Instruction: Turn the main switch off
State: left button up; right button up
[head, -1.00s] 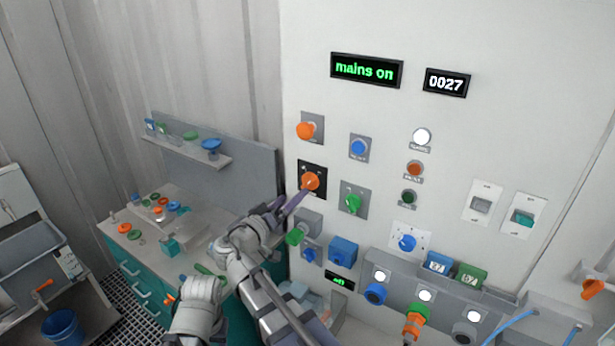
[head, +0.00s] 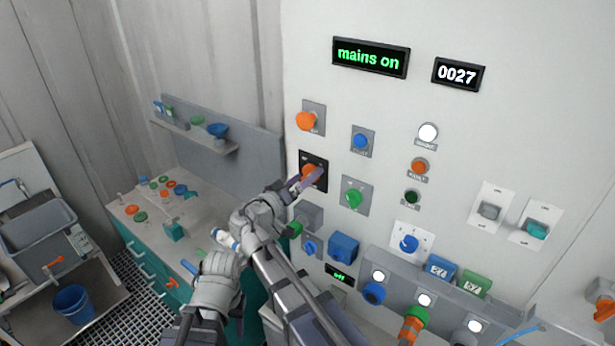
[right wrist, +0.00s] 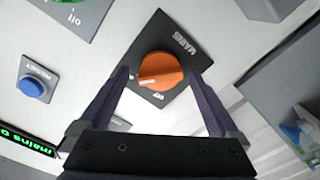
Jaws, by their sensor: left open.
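The main switch is an orange round knob (head: 309,171) on a black plate on the white panel. In the right wrist view the knob (right wrist: 161,71) faces me, with a white pointer mark and the word MAINS on its plate. My right gripper (right wrist: 161,72) is open. Its two dark fingers stand on either side of the knob, with gaps visible. In the head view the right gripper (head: 306,181) partly covers the switch. My left gripper (head: 218,262) is low at the left, away from the panel; its fingers are hard to make out. The display (head: 371,58) reads "mains on".
Another orange knob (head: 306,121) sits above the switch. A blue button (head: 360,141) and a green knob (head: 353,197) are to its right. A bench (head: 145,225) with small parts stands at the left.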

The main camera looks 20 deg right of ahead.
jog(key=shift+c, duration=0.7)
jog(key=shift+w+d, duration=0.1)
jog(key=shift+d, duration=0.05)
jog(key=c, duration=1.2)
